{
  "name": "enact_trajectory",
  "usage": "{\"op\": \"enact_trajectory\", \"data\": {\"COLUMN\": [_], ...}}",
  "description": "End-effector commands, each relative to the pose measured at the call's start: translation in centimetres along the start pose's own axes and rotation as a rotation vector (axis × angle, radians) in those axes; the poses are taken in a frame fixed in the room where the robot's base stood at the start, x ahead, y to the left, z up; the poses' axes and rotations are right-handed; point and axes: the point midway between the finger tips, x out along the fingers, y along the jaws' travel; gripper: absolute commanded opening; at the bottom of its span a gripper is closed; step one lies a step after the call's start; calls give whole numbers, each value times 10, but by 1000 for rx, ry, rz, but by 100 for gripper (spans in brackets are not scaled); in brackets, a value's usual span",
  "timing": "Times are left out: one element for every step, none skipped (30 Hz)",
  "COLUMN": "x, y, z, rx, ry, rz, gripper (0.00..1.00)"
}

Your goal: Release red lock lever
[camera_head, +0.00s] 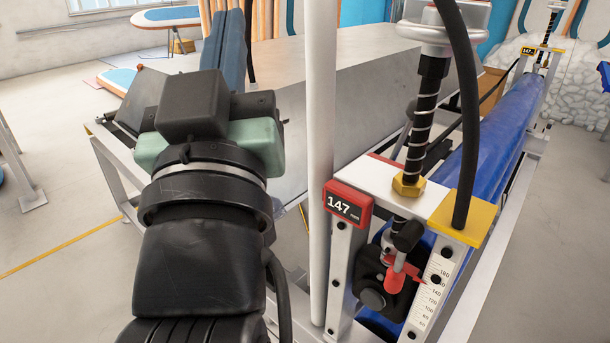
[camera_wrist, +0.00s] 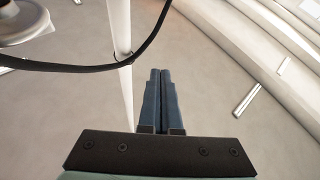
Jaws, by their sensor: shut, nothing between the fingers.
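The red lock lever (camera_head: 395,277) is at the lower right of the head view, on the dark clamp block (camera_head: 376,290) under the white bracket. A dark knob (camera_head: 407,236) sits just above it, and a scale plate (camera_head: 431,287) stands at its right. My gripper shows in the wrist view (camera_wrist: 162,76) with its two blue fingers together and nothing between them. In the head view its fingers (camera_head: 233,45) point up and away, to the left of the white post. It is well apart from the lever. The lever does not show in the wrist view.
A white vertical post (camera_head: 321,150) stands between my arm and the lever; it also shows in the wrist view (camera_wrist: 121,60). A black cable (camera_head: 466,110) hangs in front of the bracket. A threaded spindle with a handwheel (camera_head: 440,32) rises above it. A blue roller (camera_head: 500,135) runs behind.

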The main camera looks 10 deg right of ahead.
Motion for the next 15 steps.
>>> {"op": "enact_trajectory", "data": {"x": [7, 7, 2, -4, -13, -27, -39, -51, -69, -83, -96, -113, -125, -136, -149], "y": [-11, -16, -21, -25, -26, -28, -28, -27, -26, -24, -21, -19, -16, -14, -12], "z": [36, 60, 93, 117, 139, 165, 182, 197, 212, 222, 229, 234, 236, 238, 238], "rx": [-86, -149, -243, -316, -394, -498, -580, -661, -773, -854, -935, -1038, -1109, -1177, -1259], "ry": [-136, -219, -331, -413, -493, -590, -659, -724, -801, -852, -898, -947, -977, -1003, -1028], "rz": [7, 16, 29, 36, 44, 54, 61, 69, 80, 89, 99, 113, 127, 138, 155], "gripper": [0, 0, 0, 0, 0, 0, 0, 0, 0, 0, 0, 0, 0, 0, 0]}}
